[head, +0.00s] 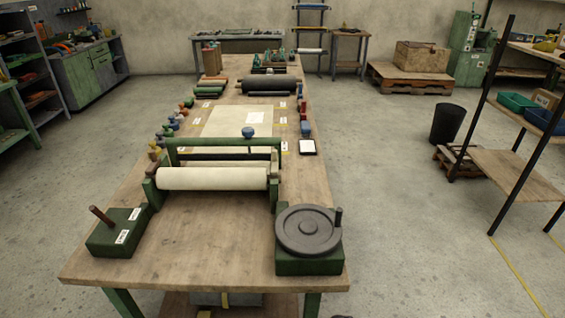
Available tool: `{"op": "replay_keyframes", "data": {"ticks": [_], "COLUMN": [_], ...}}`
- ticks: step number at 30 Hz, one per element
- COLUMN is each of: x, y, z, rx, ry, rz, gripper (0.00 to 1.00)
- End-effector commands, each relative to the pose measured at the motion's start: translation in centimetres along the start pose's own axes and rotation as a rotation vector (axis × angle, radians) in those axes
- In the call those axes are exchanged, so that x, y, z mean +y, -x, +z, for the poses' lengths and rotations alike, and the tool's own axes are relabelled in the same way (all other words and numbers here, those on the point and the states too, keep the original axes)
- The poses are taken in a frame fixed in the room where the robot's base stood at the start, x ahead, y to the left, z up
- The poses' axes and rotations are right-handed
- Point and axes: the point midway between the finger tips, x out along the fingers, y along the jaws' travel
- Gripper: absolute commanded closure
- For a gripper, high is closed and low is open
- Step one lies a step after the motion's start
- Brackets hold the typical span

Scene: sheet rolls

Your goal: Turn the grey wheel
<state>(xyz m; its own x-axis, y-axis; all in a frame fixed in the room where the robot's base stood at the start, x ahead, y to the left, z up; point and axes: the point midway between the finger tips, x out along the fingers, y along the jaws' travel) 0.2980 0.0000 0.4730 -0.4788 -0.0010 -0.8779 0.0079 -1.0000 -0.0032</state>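The grey wheel (307,231) lies flat on top of a green box (309,262) at the near right corner of the long wooden table. A short dark handle (338,217) stands upright on the wheel's right rim. My gripper does not show in the head view. Nothing covers the wheel.
A green frame with a white roll (212,178) stands behind the wheel on the table (200,262). A green box with a brown lever (118,232) is at the near left. A black shelf frame (478,110) stands to the right.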

Motion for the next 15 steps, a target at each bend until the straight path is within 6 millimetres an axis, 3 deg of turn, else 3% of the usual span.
{"op": "replay_keyframes", "data": {"ticks": [11, 15], "x": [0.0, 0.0], "y": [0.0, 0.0], "z": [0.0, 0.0], "rx": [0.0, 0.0], "ry": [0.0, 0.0], "rz": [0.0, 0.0], "gripper": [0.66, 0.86]}}
